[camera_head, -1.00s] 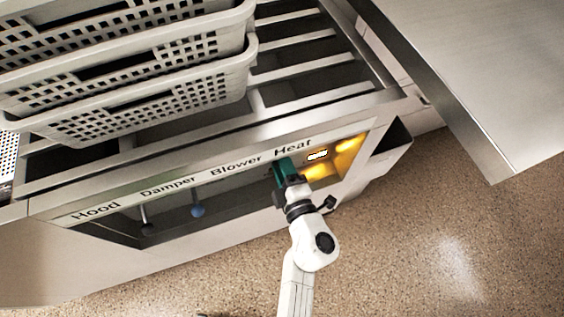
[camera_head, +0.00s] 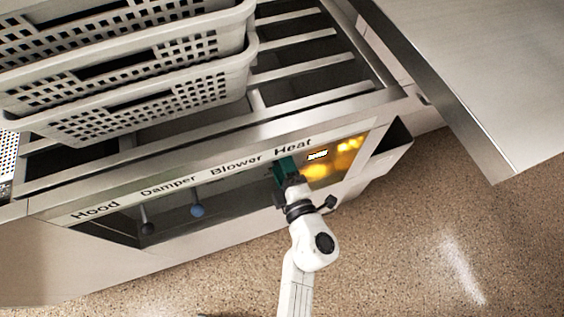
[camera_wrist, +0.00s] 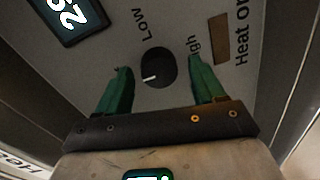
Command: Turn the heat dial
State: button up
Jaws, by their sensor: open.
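The heat dial (camera_wrist: 158,68) is a round black knob with a white pointer mark, on a grey panel in the wrist view. The word "Low" is printed to its upper left, and a partly hidden word ending in "gh" to its right. My gripper (camera_wrist: 160,76) is open, with one green finger on each side of the dial and a gap to it. In the head view my gripper (camera_head: 284,170) reaches into the recess under the "Heat" label (camera_head: 293,146). The dial is hidden there.
A lit digital display (camera_wrist: 70,14) and a "Heat On" marking (camera_wrist: 241,35) flank the dial. Hood, Damper and Blower labels line the front, with a blue knob (camera_head: 197,210) and a dark knob (camera_head: 148,228) below. Stacked baskets (camera_head: 150,107) stand above. A metal table (camera_head: 490,80) is at right.

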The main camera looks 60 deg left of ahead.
jog(key=d+p, duration=0.3)
jog(key=d, duration=0.7)
jog(key=shift+s+d+r, duration=0.35)
jog(key=shift+s+d, duration=0.05)
jog(key=shift+s, duration=0.05)
